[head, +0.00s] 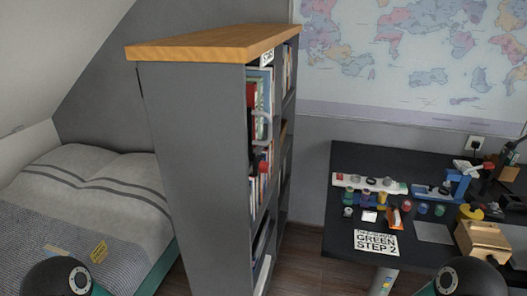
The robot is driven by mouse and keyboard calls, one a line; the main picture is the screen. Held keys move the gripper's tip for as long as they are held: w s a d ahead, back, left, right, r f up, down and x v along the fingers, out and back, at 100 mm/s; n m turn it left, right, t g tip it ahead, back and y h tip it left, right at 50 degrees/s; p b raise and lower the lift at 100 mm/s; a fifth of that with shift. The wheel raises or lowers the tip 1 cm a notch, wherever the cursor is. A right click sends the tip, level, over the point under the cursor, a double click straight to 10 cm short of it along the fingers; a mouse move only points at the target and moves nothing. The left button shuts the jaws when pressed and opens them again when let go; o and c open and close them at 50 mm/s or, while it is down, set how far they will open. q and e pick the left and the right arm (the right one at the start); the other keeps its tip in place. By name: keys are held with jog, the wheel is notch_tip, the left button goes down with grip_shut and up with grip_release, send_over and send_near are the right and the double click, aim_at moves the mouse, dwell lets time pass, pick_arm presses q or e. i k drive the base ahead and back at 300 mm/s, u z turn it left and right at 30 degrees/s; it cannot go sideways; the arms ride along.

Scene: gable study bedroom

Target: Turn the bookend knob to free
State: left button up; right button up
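A tall grey bookcase (195,160) with a wooden top stands in the middle of the head view, its open shelf side turned to the right. On an upper shelf, books (253,95) stand upright beside a pale grey loop-shaped part (262,127). Below this loop is a small red and black part (262,166), which may be the bookend knob; it is too small to tell its setting. Neither gripper shows. Only dark rounded parts of my arms show at the bottom left and bottom right, apart from the bookcase.
A bed (85,190) lies left of the bookcase under a sloped ceiling. Wooden floor (300,262) shows between bookcase and desk.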

aim_at(265, 167)
jog(key=z, duration=0.35)
jog(key=i, duration=0.9)
jog(key=u, duration=0.45)
